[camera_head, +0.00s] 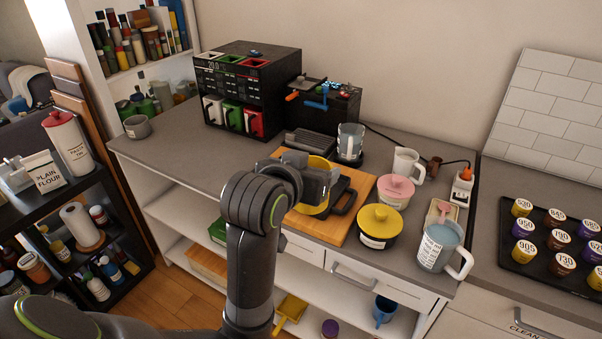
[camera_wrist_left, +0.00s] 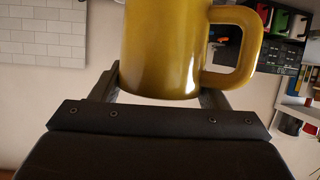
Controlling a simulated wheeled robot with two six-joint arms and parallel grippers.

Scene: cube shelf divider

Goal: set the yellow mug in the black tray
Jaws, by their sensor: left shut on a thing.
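The yellow mug (camera_head: 314,210) is over the wooden board on the counter, partly hidden behind my left gripper (camera_head: 322,182). The gripper is shut on it. My right gripper is not in view.
A yellow-lidded pot (camera_head: 379,222), a pink-lidded pot (camera_head: 396,190), a white mug (camera_head: 407,163) and a blue-topped jug (camera_head: 440,246) stand to the right. Another black tray (camera_head: 520,262) holds several capsules at far right.

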